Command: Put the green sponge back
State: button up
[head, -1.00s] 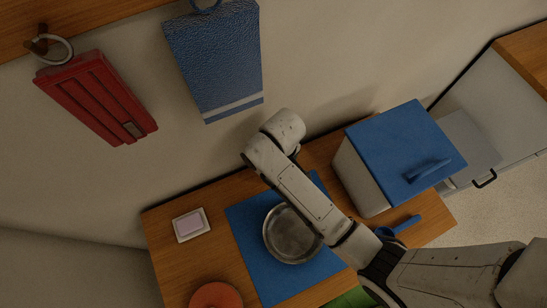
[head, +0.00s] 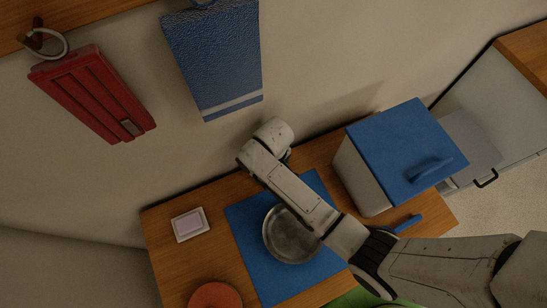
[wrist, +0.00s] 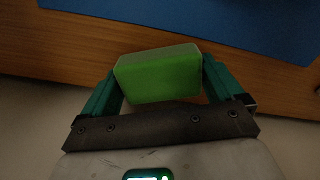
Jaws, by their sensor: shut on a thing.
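The green sponge (wrist: 158,76) is between the two teal fingers of my gripper (wrist: 160,84) in the wrist view. The fingers press on its left and right ends. It is held level, in front of the wooden table edge. In the head view my arm crosses the table and hides part of the pan, and my fingers do not show. A green patch (head: 372,297) shows at the bottom edge there, partly behind my arm; I cannot tell whether it is the sponge.
A metal pan (head: 290,236) sits on a blue mat (head: 248,232) on the wooden table (head: 166,258). A white dish (head: 189,224) and an orange round thing (head: 215,296) are at left. A blue-lidded box (head: 400,150) stands at right.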

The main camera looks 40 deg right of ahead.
jog(key=o, duration=0.6)
jog(key=shift+c, duration=0.2)
jog(key=shift+r, duration=0.1)
jog(key=shift+r+p, duration=0.3)
jog(key=shift+r, duration=3.45)
